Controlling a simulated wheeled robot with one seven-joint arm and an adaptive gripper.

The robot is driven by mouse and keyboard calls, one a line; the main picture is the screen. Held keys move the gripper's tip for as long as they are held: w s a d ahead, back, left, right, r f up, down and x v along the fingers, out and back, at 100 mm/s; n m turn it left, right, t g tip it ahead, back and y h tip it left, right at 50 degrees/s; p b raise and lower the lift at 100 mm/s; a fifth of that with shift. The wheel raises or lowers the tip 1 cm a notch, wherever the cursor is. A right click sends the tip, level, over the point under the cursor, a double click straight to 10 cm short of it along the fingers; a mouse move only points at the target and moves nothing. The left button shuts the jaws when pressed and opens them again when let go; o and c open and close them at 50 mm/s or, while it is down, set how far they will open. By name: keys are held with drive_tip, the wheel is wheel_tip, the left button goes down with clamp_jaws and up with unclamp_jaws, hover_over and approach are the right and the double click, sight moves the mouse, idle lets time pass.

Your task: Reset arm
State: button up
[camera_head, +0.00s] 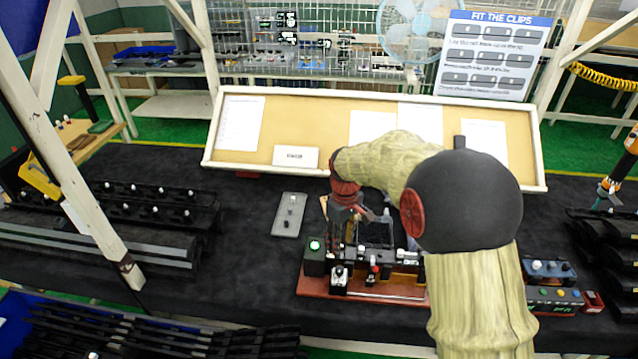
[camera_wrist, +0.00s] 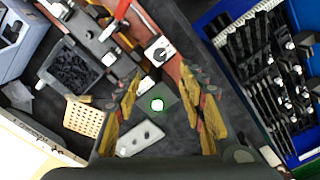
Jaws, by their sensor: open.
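My gripper (camera_head: 350,222) is above the back left part of the clip fixture in the head view, my arm covering part of the bench behind it. In the wrist view my gripper (camera_wrist: 160,92) has its two yellowish fingers wide apart with nothing held between them. Below the gap is a black box with a green-ringed white button (camera_wrist: 157,104); it also shows in the head view (camera_head: 314,245). The fixture's red-brown base (camera_head: 350,290) lies on the dark bench. A grey plate with small clips (camera_head: 289,215) lies to its left, and shows in the wrist view (camera_wrist: 140,139).
Black trim strips (camera_head: 150,215) lie on the bench at left, and more are stacked at right (camera_head: 610,255). A blue crate (camera_wrist: 225,65) holds black strips. A slanted white post (camera_head: 60,150) stands at left. A framed board (camera_head: 350,120) stands behind. Bare bench lies left of the plate.

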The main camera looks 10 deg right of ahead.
drive_tip(key=s+r+m+t+b, duration=0.2)
drive_tip(key=s+b, duration=0.4)
drive_tip(key=s, duration=0.9)
drive_tip(key=s+r+m+t+b, duration=0.3)
drive_tip(key=s+b, duration=0.4)
drive_tip(key=s, duration=0.7)
drive_tip(key=shift+s+d+r+m+t, duration=0.25)
drive_tip(key=shift+s+m+t, duration=0.1)
drive_tip(key=shift+m, duration=0.55)
